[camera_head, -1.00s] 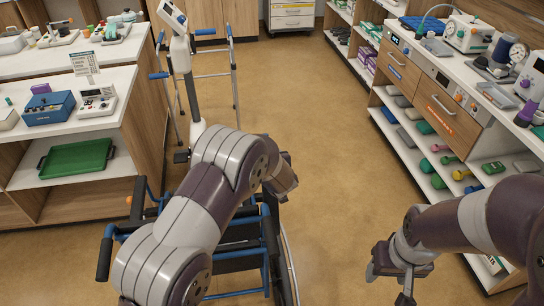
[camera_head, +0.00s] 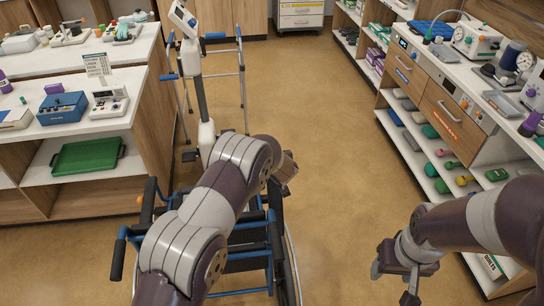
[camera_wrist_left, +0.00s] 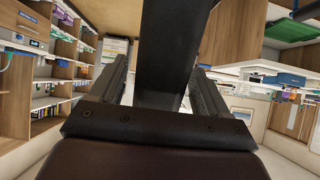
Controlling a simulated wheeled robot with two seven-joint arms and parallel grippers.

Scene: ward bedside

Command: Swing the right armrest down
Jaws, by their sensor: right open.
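The wheelchair (camera_head: 245,266), with a blue frame and black parts, stands low in the middle of the head view, largely hidden behind my left arm. A dark padded bar (camera_head: 275,240), which looks like its right armrest, shows right of that arm; its exact tilt is unclear. My left gripper is mostly hidden by its own arm in the head view. In the left wrist view its fingers (camera_wrist_left: 160,90) are apart, with a broad black bar (camera_wrist_left: 172,45) between them; gaps show on both sides. My right gripper (camera_head: 405,282) is open and empty, over the floor right of the wheelchair.
A blue-handled walker (camera_head: 242,85) and a white-headed stand (camera_head: 200,85) are beyond the wheelchair. A counter with a green tray (camera_head: 87,157) is at left. Shelves with dumbbells (camera_head: 442,186) are at right, near my right arm. The floor (camera_head: 330,150) between is clear.

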